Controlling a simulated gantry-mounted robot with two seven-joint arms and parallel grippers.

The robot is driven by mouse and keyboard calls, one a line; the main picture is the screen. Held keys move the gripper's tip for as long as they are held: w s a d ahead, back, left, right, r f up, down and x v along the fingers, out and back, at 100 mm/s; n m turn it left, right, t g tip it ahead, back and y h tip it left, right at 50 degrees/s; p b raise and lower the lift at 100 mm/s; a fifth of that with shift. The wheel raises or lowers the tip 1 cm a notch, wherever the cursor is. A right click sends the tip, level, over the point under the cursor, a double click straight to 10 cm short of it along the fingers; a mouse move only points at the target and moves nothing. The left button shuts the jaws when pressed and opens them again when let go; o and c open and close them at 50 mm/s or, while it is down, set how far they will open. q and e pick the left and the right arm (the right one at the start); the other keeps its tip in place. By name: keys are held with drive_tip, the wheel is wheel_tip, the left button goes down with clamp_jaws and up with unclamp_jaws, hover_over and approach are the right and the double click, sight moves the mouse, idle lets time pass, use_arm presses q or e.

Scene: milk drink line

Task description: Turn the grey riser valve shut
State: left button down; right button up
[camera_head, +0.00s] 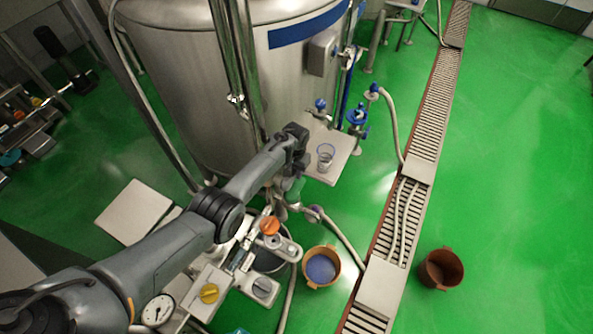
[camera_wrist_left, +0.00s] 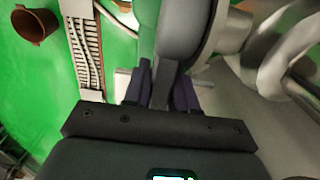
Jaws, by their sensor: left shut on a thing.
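My left gripper (camera_head: 299,160) is low at the front of the steel tank, and the arm hides part of what lies beneath it. In the left wrist view its two dark fingers (camera_wrist_left: 164,90) are shut on a narrow grey lever. The lever joins a large rounded grey valve body (camera_wrist_left: 181,36), which I take for the grey riser valve. In the head view only a small grey-green part (camera_head: 294,189) shows below the gripper. How far the valve is turned cannot be told. My right gripper is in neither view.
A clear glass (camera_head: 325,158) stands on a small shelf (camera_head: 331,178) right of the gripper, near blue-handled valves (camera_head: 357,115). A brown bucket (camera_head: 432,277) stands beyond the drain (camera_head: 424,130).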

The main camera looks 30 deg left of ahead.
use_arm(q)
drive_tip(key=c, duration=1)
unclamp_jaws()
drive_tip(key=shift+s+f, duration=0.1)
drive_tip(key=shift+f, duration=0.05)
drive_tip(key=shift+r, duration=0.6)
wheel_tip(320, 180, up, 8)
drive_tip(key=shift+r+p, duration=0.2)
drive_tip(key=shift+p, duration=0.7)
drive_tip(key=shift+r, duration=0.65)
